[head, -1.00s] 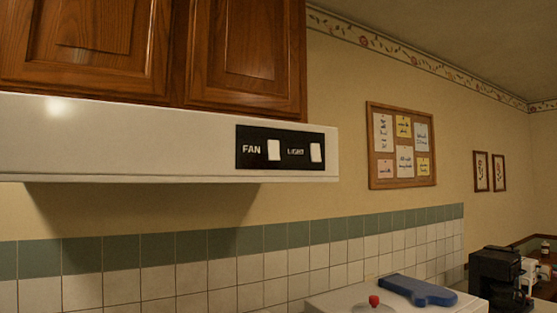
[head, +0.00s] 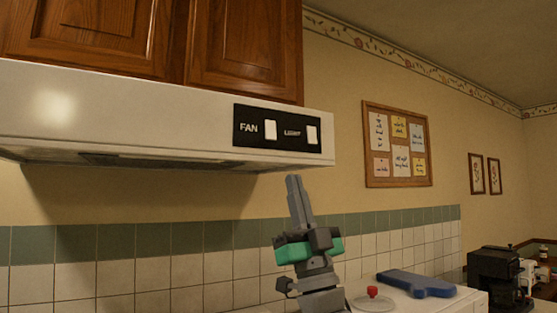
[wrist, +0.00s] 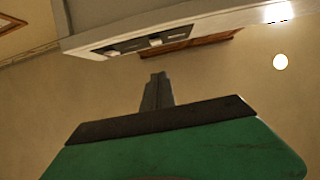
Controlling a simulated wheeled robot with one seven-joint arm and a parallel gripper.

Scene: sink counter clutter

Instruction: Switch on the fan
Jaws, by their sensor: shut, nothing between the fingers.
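The fan switch (head: 270,130) is a white rocker on a black panel (head: 278,146), right of the word FAN, on the front of the white range hood (head: 150,108). A second white rocker, the light switch (head: 312,135), sits to its right. My gripper (head: 294,180) is below the hood's right part, pointing up, with its fingers shut and empty. It is apart from the panel. In the wrist view my gripper (wrist: 158,76) shows shut below the hood (wrist: 185,22), whose dark panel (wrist: 135,42) and white switches appear at a slant.
Wooden cabinets (head: 245,50) are above the hood. A tiled wall (head: 130,255) is behind. A pot lid with a red knob (head: 372,291) and a blue board (head: 415,284) are at lower right, near a black coffee maker (head: 495,275). Air before the hood is clear.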

